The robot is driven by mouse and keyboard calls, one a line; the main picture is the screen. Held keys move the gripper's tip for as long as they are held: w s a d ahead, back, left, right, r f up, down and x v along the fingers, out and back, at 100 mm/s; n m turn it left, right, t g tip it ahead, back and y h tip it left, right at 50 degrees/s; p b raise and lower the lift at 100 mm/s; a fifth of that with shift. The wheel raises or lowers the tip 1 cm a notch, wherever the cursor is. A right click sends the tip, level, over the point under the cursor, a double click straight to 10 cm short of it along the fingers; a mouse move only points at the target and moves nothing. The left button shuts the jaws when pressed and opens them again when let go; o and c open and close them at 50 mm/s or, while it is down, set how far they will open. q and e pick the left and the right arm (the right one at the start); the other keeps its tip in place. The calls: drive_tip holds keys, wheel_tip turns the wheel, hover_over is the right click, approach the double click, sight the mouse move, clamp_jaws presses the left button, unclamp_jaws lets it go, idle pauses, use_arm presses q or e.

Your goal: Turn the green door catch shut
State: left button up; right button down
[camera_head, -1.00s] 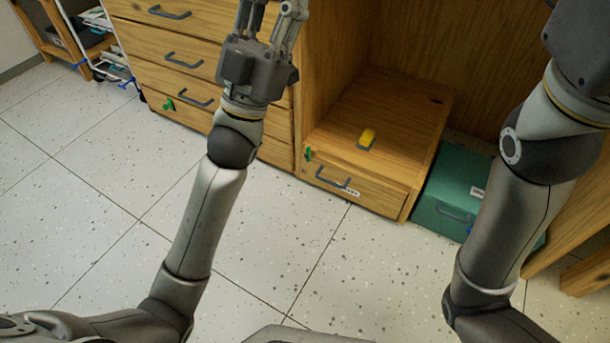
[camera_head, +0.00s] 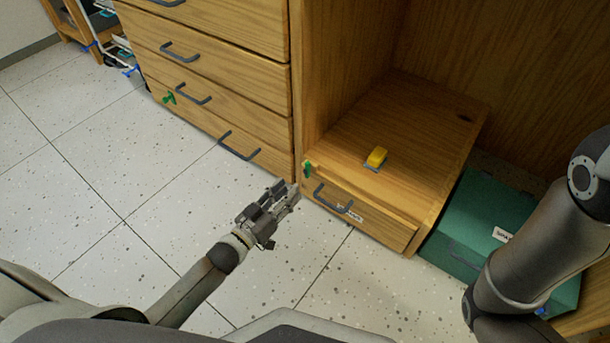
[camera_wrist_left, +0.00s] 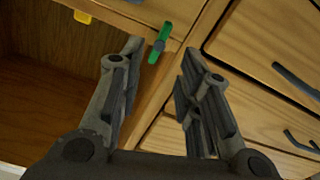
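The green door catch (camera_head: 307,169) sits at the upper left corner of the low wooden drawer box, by the upright panel. In the left wrist view the green catch (camera_wrist_left: 160,42) is a slanted bar with a grey pivot. My left gripper (camera_head: 294,190) is just below and left of it in the head view. In the left wrist view my left gripper (camera_wrist_left: 163,50) has its fingers apart with nothing between them, and the catch shows just beyond the tips, in the gap. Contact is not visible. My right gripper is out of view.
The drawer box front (camera_head: 385,227) has a dark handle (camera_head: 332,199). A yellow block (camera_head: 377,157) lies on top. A teal box (camera_head: 477,230) stands to the right. Another green catch (camera_head: 169,97) is on the drawer cabinet (camera_head: 215,60) at left. The speckled floor (camera_head: 110,240) is clear.

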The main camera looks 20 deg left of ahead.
sight(306, 172)
use_arm(q)
drive_tip(key=b+x, duration=0.3)
drive_tip(key=x, duration=0.3)
drive_tip(key=shift+f, duration=0.15)
drive_tip(key=shift+w+d+b, duration=0.25)
drive_tip(key=shift+w+b, duration=0.05)
drive_tip(key=shift+w, duration=0.4)
